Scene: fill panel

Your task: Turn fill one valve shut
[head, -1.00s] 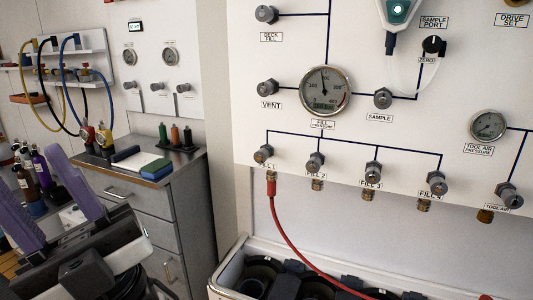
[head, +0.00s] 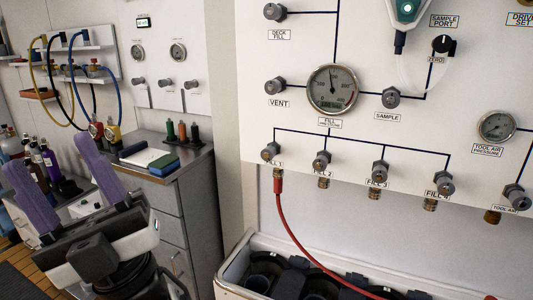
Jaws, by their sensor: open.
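The fill one valve (head: 270,152) is a small metal knob at the lower left of the white panel (head: 350,30), above its "FILL 1" label. A red hose (head: 283,215) hangs from the fitting just below it and runs down to the right. My gripper (head: 55,165), with two purple fingers, is at the lower left of the head view. It is open and empty, well to the left of the valve and apart from the panel. I cannot tell from its look how far the knob is turned.
Fill 2 (head: 321,161), fill 3 (head: 379,172) and fill 4 (head: 444,183) valves sit in a row to the right. The fill pressure gauge (head: 332,90) is above. A white bin (head: 234,272) with dark cylinders stands below. A grey cabinet (head: 178,205) stands left of the panel.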

